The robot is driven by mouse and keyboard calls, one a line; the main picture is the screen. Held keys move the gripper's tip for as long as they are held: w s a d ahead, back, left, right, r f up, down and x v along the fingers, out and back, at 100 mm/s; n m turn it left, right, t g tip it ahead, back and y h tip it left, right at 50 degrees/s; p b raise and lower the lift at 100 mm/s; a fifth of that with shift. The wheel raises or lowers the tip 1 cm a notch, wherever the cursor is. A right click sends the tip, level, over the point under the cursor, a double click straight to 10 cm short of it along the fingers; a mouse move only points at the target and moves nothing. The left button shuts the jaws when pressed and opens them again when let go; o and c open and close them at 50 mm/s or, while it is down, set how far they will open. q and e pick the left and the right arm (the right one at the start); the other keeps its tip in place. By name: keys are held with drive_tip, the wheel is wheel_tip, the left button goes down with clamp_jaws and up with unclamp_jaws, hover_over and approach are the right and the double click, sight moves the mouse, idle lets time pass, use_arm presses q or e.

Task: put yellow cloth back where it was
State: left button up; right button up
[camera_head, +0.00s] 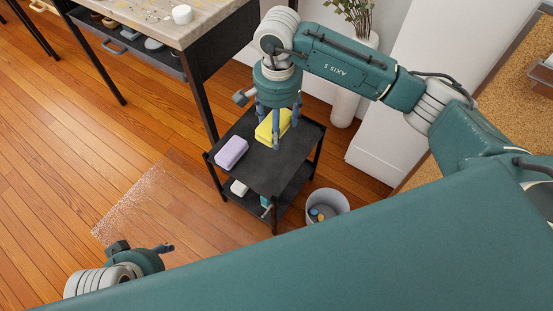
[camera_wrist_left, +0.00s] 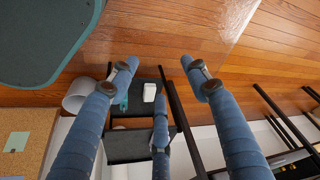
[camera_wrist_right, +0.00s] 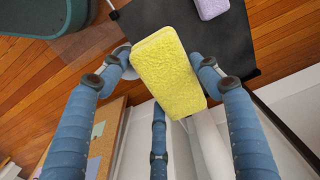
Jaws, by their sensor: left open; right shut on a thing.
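The yellow cloth (camera_head: 273,125) is a thick folded block above the far end of the small black cart's top (camera_head: 268,165). My right gripper (camera_head: 276,122) points down from above and is shut on it. In the right wrist view the cloth (camera_wrist_right: 172,70) lies between my fingers, tilted in the picture. I cannot tell whether its underside touches the cart top. My left gripper (camera_head: 160,250) is low at the left, away from the cart, partly hidden by my own body. In the left wrist view its fingers (camera_wrist_left: 158,90) are spread and empty.
A folded lilac cloth (camera_head: 231,153) lies on the cart's left edge. A white item (camera_head: 239,188) sits on the lower shelf. A grey bin (camera_head: 342,198) stands right of the cart, a white vase (camera_head: 345,105) behind. A workbench (camera_head: 205,22) is at upper left. The wooden floor is clear left of the cart.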

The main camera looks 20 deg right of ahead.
wheel_tip(320, 180, down, 6)
drive_tip(key=b, duration=0.2)
hover_over(277, 164)
wheel_tip(277, 164, down, 6)
drive_tip(key=shift+f, duration=0.1)
wheel_tip(277, 164, down, 4)
drive_tip(key=shift+r+b, duration=0.15)
drive_tip(key=shift+b, duration=0.35)
use_arm(q)
drive_tip(key=w+d+r+t+h, duration=0.1)
drive_tip(key=w+d+r+t, duration=0.1)
drive_tip(key=w, duration=0.5)
drive_tip(key=w+d+r+t+h, duration=0.1)
drive_tip(key=w+d+r+t, duration=0.2)
drive_tip(key=w+r+t, duration=0.2)
drive_tip(key=shift+w+r+t, duration=0.25)
drive_tip(key=shift+w+t, duration=0.05)
drive_tip(key=shift+w, duration=1.25)
use_arm(e)
drive_tip(key=shift+f, duration=0.2)
drive_tip(key=shift+f, duration=0.15)
use_arm(q)
drive_tip(key=shift+w+d+r+t, duration=0.3)
drive_tip(key=shift+w+r, duration=0.15)
drive_tip(key=shift+r, duration=0.1)
use_arm(e)
drive_tip(key=o, duration=1)
